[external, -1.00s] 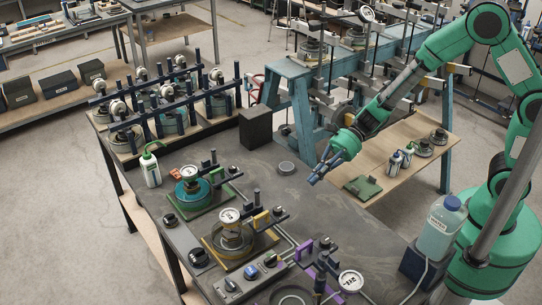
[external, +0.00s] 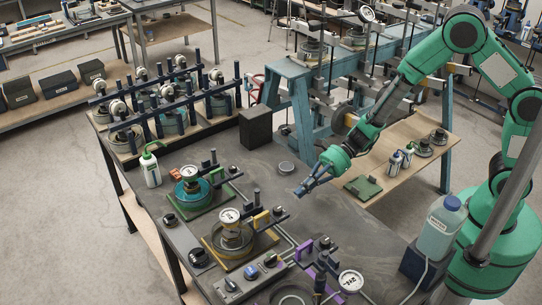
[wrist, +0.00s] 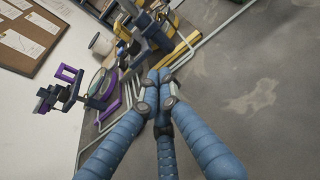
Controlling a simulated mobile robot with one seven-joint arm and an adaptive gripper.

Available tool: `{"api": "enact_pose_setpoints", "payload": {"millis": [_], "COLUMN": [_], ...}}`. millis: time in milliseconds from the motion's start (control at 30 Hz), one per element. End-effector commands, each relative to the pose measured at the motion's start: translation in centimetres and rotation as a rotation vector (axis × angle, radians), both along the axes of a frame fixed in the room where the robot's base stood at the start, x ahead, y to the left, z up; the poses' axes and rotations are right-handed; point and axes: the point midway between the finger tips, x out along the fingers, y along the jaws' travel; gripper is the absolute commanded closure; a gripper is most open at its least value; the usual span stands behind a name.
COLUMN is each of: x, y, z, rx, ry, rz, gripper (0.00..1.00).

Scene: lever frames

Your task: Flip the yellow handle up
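A green handle (external: 213,168) is on the device behind, and a purple handle (external: 305,254) is on the device in front. A black block (external: 255,127) and a small grey disc (external: 287,168) stand farther back.

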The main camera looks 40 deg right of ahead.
Motion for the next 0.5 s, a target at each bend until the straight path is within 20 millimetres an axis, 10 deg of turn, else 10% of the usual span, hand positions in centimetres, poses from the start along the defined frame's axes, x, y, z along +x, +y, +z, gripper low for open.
{"api": "enact_pose_setpoints", "payload": {"millis": [500], "x": [-0.1], "y": [5.8], "z": [-2.2], "rx": [0.0], "ry": [0.0], "rz": [0.002], "gripper": [1.0]}}
